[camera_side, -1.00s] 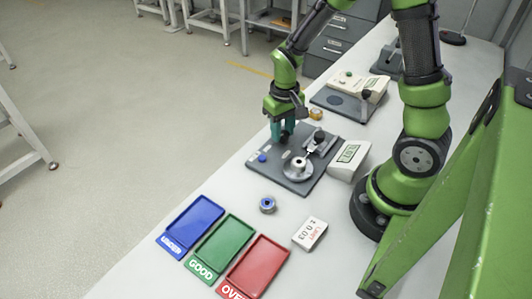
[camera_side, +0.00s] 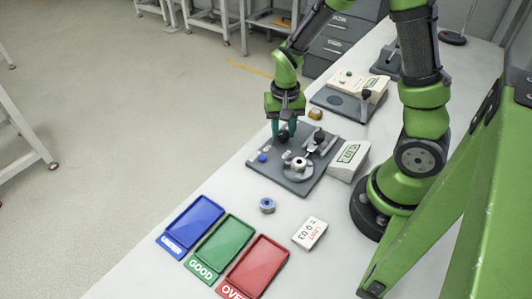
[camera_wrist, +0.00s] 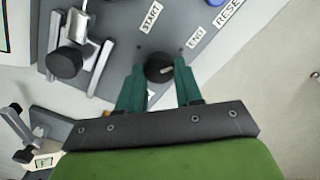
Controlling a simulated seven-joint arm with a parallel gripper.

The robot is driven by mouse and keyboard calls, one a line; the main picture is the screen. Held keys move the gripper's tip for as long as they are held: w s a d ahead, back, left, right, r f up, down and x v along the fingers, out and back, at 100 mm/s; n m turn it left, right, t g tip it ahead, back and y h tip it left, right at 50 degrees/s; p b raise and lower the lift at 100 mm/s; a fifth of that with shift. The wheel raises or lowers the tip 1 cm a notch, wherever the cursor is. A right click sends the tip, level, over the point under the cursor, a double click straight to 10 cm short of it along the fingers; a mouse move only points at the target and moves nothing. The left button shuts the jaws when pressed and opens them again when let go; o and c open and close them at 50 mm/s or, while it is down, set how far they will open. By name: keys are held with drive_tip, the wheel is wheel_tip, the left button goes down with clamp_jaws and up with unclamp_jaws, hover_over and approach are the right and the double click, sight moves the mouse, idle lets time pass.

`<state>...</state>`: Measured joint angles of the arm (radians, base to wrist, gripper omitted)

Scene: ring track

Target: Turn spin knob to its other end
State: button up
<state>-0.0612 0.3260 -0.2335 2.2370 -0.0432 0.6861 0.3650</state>
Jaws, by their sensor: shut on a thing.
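The spin knob (camera_wrist: 158,68) is a round black knob with a short pale mark, on a grey plate (camera_wrist: 120,88). In the wrist view its mark points roughly right. The START label (camera_wrist: 150,17) and END label (camera_wrist: 196,38) are printed beyond it. My gripper (camera_wrist: 160,72) has its two teal fingers on either side of the knob and is shut on it. In the side view, my gripper (camera_side: 284,134) is low at the far left part of the plate, and the fingers partly hide the knob.
The same plate carries a blue button (camera_side: 262,158), a metal round fixture (camera_side: 298,169) and a black-knobbed clamp (camera_side: 319,137). A display box (camera_side: 349,157) stands right of it. A blue-centred ring (camera_side: 267,205) and blue, green and red trays (camera_side: 225,249) lie nearer.

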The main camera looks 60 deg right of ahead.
sight(282, 133)
drive_tip(key=o, duration=1)
drive_tip(key=shift+o, duration=0.2)
wheel_tip(282, 133, up, 17)
drive_tip(key=shift+w, duration=0.1)
drive_tip(key=s+a+r+n+t+y, duration=0.2)
drive_tip(key=s+a+r+n+t, duration=0.2)
drive_tip(key=s+a+t, duration=0.3)
drive_tip(key=shift+s+a+r+n, duration=0.3)
drive_tip(key=shift+s+a+n, duration=0.25)
drive_tip(key=shift+n, duration=0.15)
